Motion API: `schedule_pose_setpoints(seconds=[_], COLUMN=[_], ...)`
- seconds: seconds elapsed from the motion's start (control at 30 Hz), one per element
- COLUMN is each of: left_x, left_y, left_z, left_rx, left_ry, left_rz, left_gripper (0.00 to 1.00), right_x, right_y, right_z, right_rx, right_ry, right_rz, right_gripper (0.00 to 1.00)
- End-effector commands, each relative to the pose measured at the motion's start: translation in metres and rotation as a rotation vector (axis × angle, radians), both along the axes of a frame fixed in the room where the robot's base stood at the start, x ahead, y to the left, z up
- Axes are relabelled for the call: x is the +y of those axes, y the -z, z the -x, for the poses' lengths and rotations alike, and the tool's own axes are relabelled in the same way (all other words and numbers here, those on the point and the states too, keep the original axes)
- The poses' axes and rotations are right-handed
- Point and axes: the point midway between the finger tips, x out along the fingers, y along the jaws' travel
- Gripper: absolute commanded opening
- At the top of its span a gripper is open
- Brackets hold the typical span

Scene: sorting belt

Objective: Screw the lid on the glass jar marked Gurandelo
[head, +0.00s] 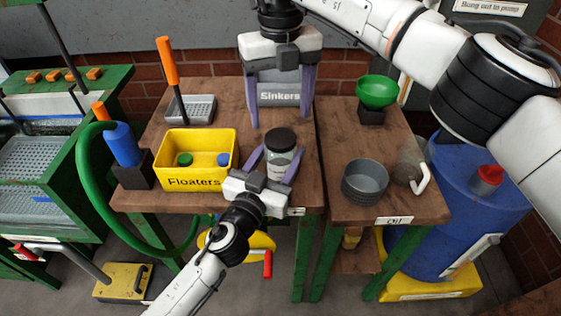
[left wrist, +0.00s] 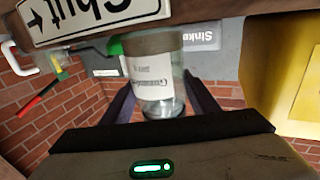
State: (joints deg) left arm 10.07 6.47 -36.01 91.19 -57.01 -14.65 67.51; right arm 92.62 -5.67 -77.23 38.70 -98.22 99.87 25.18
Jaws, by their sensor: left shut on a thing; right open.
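The glass jar (head: 279,165) stands upright near the front edge of the wooden table, with a dark round lid (head: 281,138) on top. I cannot tell whether the lid is screwed tight. My left gripper (head: 273,163) is shut on the jar, one purple finger on each side.
A grey box marked Sinkers (head: 279,98) is behind the right gripper. The yellow Floaters box (head: 200,182) stands left of the jar. A grey round pan (head: 365,183), a clear jug (head: 410,163) and a green funnel (head: 377,92) are to the right.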

Motion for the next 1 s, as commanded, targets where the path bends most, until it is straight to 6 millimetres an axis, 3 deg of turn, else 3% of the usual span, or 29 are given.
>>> schedule_pose_setpoints(seconds=[0.2,0.43,0.6,1.0], left_x=[0.0,0.0,0.0,0.0], left_y=[0.0,0.0,0.0,0.0], left_z=[0.0,0.0,0.0,0.0], left_rx=[0.001,0.001,0.001,0.001], left_ry=[0.0,0.0,0.0,0.0], left_rz=[0.0,0.0,0.0,0.0], left_gripper=[0.0,0.0,0.0,0.0], right_x=[0.001,0.0,0.0,0.0], right_y=[-0.014,-0.023,-0.025,-0.021], right_z=[0.0,0.0,0.0,0.0], right_rx=[-0.002,0.0,0.0,0.001], right_ry=[-0.438,-0.76,-0.846,-0.852], right_rz=[-0.001,-0.001,-0.001,-0.001], right_gripper=[0.71,0.71,0.71,0.71])
